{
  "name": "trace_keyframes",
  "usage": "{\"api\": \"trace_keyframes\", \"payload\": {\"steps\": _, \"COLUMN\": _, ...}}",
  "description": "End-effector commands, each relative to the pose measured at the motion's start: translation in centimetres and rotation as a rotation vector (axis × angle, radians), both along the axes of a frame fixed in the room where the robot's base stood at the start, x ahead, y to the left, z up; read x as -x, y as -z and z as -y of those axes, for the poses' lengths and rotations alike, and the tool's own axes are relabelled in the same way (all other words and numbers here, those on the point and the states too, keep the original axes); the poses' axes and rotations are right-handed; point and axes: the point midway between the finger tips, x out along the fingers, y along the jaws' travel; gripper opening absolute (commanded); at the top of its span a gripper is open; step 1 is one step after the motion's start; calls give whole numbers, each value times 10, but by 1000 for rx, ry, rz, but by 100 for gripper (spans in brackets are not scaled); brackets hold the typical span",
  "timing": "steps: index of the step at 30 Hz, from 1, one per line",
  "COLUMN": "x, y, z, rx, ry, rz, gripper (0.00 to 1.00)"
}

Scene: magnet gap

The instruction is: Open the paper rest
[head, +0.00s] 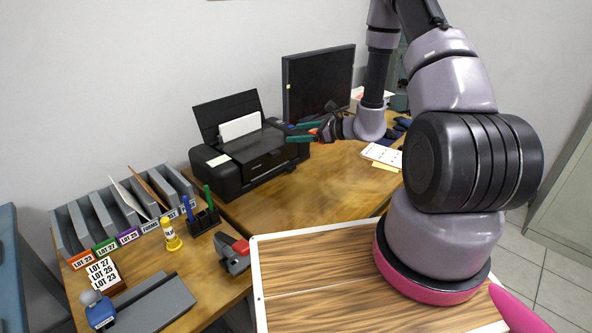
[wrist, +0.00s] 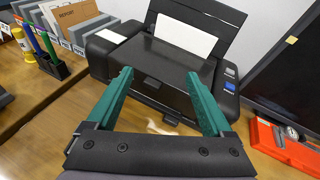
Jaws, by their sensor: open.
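A black printer (head: 245,148) stands on the wooden desk and also shows in the wrist view (wrist: 170,60). Its rear panel (head: 228,108) is raised, with a white sheet (wrist: 185,37) leaning against it. Small dark tabs (wrist: 152,83) show low on its front between my fingers. No part is marked as the paper rest, so I cannot tell which one it is. My gripper (head: 289,132) has green fingers, spread wide and empty. In the wrist view the fingertips (wrist: 159,75) point at the printer's front; whether they touch it I cannot tell.
A black monitor (head: 318,85) stands right of the printer. A red-orange tray (wrist: 285,150) lies to the right in the wrist view. A pen holder (head: 204,219) and grey file sorter (head: 105,213) stand left. Bare desk (head: 300,190) lies in front of the printer.

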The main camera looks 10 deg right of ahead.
Motion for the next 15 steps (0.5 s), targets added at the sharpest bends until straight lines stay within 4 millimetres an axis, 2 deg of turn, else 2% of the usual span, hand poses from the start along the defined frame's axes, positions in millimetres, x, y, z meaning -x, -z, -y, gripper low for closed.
{"api": "trace_keyframes", "payload": {"steps": 1, "x": -1, "y": 34, "z": 11, "rx": -18, "ry": 72, "rz": -44, "gripper": 85}}
{"api": "trace_keyframes", "payload": {"steps": 3, "x": -3, "y": 69, "z": 24, "rx": -32, "ry": 165, "rz": -82, "gripper": 85}}
{"api": "trace_keyframes", "payload": {"steps": 6, "x": 0, "y": 109, "z": 40, "rx": -38, "ry": 270, "rz": -125, "gripper": 85}}
{"api": "trace_keyframes", "payload": {"steps": 9, "x": 4, "y": 136, "z": 52, "rx": -38, "ry": 341, "rz": -152, "gripper": 85}}
{"api": "trace_keyframes", "payload": {"steps": 15, "x": 1, "y": 156, "z": 56, "rx": -34, "ry": 386, "rz": -167, "gripper": 85}}
